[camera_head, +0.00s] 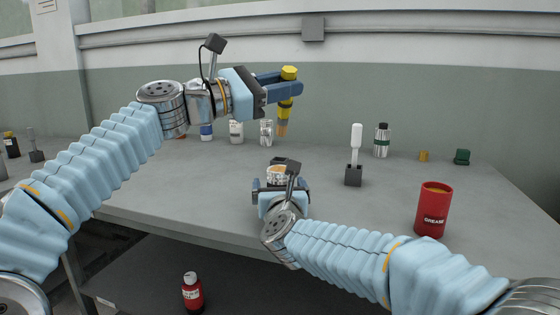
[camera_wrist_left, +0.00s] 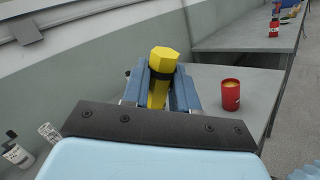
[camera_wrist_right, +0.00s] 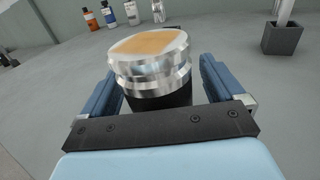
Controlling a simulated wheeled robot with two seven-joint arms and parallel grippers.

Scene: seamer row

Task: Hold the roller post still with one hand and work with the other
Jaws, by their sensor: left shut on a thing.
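My left gripper (camera_head: 290,88) is shut on a yellow tool (camera_head: 286,103) with a hexagonal top, a dark band and a tan tip. It holds the tool upright, tip down, above the bench; the yellow top also shows in the left wrist view (camera_wrist_left: 162,61). The roller post (camera_wrist_right: 150,62) is a shiny grooved metal cylinder on a dark body, with a tan patch on top. My right gripper (camera_wrist_right: 158,88) has its fingers spread on either side of it, with a gap visible at the right finger. In the head view the right wrist partly hides the post (camera_head: 277,172).
A red grease can (camera_head: 433,210) stands at the right front. A white-headed tool (camera_head: 356,140) stands in a dark block right of the post. Several bottles stand along the back, including a silver one (camera_head: 382,140). Bench (camera_head: 190,190) space at the left front is clear.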

